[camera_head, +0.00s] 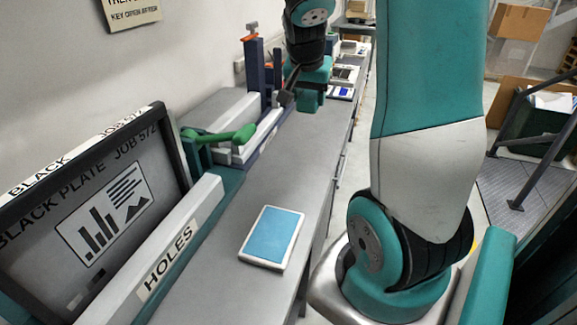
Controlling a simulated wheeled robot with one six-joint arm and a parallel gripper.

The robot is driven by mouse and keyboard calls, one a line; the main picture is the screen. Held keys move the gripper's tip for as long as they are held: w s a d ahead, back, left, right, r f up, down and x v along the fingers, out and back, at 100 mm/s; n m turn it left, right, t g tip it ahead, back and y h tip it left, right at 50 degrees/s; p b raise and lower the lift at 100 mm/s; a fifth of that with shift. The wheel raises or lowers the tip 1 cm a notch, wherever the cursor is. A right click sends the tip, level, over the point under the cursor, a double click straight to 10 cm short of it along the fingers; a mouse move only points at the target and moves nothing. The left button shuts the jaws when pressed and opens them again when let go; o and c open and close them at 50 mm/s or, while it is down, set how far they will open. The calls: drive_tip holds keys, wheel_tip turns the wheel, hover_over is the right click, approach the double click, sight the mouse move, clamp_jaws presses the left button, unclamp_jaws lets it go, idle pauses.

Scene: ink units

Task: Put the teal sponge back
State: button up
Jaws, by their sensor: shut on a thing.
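My gripper (298,97) is at the far part of the grey bench, at the upper middle of the head view. It is small and partly hidden by its own wrist. A small teal block (311,101), which looks like the teal sponge, shows at the gripper's lower end. The gripper appears shut on it, above the bench top. The exact contact with the fingers is too small to make out. A flat white-edged tray or pad with a blue top (272,235) lies on the near bench, well apart from my gripper.
A black-framed plate (105,208) and a rail labelled HOLES (160,262) line the bench's left side. A green handle (222,136) and an orange-topped dark blue post (253,65) stand near the gripper. The bench (270,180) is clear between gripper and pad.

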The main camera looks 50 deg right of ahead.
drive_tip(key=shift+w+f, duration=0.2)
drive_tip(key=shift+f, duration=0.15)
wheel_tip(320, 180, down, 19)
drive_tip(key=shift+w+a+f+p, duration=0.1)
drive_tip(key=shift+w+p, duration=0.05)
drive_tip(key=shift+p, duration=0.4)
drive_tip(key=o, duration=1)
drive_tip(key=shift+c, duration=0.2)
drive_tip(key=b+v, duration=0.1)
drive_tip(key=v, duration=1.1)
drive_tip(key=shift+a, duration=0.15)
